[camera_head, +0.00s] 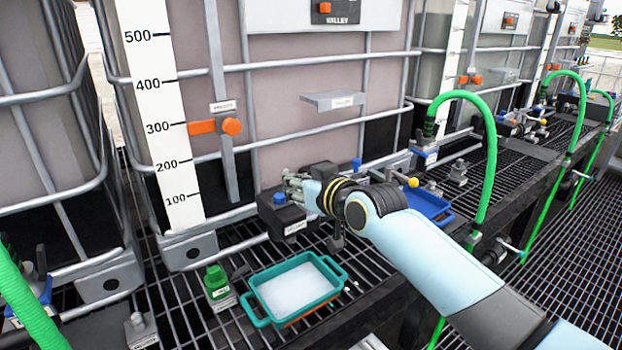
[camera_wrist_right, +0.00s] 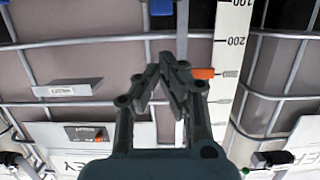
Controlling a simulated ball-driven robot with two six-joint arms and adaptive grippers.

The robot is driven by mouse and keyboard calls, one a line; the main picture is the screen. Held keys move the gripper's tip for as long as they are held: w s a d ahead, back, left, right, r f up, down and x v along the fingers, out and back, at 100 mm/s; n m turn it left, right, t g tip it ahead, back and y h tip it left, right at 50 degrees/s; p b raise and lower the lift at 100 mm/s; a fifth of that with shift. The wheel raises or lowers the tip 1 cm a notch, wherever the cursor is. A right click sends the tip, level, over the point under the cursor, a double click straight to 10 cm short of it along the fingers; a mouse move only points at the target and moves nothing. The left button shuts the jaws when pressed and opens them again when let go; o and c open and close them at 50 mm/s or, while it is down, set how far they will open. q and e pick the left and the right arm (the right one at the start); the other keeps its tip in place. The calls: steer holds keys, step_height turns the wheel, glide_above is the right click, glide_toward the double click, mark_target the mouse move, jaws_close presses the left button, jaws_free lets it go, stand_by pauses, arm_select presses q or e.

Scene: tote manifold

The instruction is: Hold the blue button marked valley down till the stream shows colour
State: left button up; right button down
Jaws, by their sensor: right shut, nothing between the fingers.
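A blue button (camera_head: 279,198) sits on a dark box with a white label (camera_head: 295,228), too small to read, in front of the tote marked VALLEY (camera_head: 338,21). My right gripper (camera_head: 291,184) is shut and empty just above and beside this button. I cannot tell whether it touches it. In the right wrist view its fingers (camera_wrist_right: 168,85) are together, with the tote's bars behind them. No running stream is visible near the button; my arm hides part of that area. My left gripper is not in view.
A teal tray (camera_head: 256,309) with white contents stands on the grating, beside a green block (camera_head: 217,282). A blue tray (camera_head: 447,219) lies partly behind my right arm. Green hoses (camera_head: 489,150) arch at right. A scale (camera_head: 158,100) with an orange pointer (camera_head: 202,127) stands at the tote.

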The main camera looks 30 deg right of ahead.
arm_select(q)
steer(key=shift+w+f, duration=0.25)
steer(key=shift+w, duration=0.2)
arm_select(e)
steer(key=v, duration=0.5)
steer(key=shift+s+d+r, duration=0.1)
steer(key=shift+s+r, duration=0.15)
steer(key=shift+s, duration=0.05)
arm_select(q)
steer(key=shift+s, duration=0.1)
